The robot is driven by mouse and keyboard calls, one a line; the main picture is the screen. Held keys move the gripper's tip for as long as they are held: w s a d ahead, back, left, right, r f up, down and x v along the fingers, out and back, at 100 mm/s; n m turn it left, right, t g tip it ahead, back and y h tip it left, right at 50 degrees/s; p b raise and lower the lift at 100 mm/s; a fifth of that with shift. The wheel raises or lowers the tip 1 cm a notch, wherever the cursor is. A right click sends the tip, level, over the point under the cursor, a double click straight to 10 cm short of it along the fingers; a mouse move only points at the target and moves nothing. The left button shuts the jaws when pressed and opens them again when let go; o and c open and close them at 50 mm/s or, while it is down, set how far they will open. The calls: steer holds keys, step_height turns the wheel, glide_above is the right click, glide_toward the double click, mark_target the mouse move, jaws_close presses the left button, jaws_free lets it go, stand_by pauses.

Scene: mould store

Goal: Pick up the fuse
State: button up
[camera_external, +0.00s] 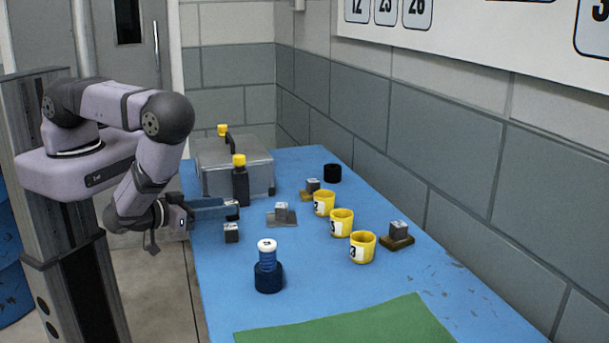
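My gripper (232,210) reaches in over the left edge of the table, pointing right. Its dark fingertips are small here, and I cannot tell whether they are apart. A blue ribbed cylinder with a white top (267,255) stands upright in a dark blue round base, in front and to the right of my gripper. It may be the fuse, but no readable label confirms this. A small dark cube with a grey top (232,233) sits just below my gripper in the picture. I cannot tell whether the gripper touches anything.
A grey case (215,165) and a dark bottle with a yellow cap (240,182) stand behind my gripper. Three numbered yellow cups (341,223) and several grey cubes on plates stand to the right. A black cylinder (332,173) is farther back. The green mat (350,325) in front is bare.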

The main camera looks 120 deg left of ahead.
mark_target(230, 203)
steer(key=shift+b+x, duration=0.3)
steer(key=shift+x, duration=1.85)
jaws_close()
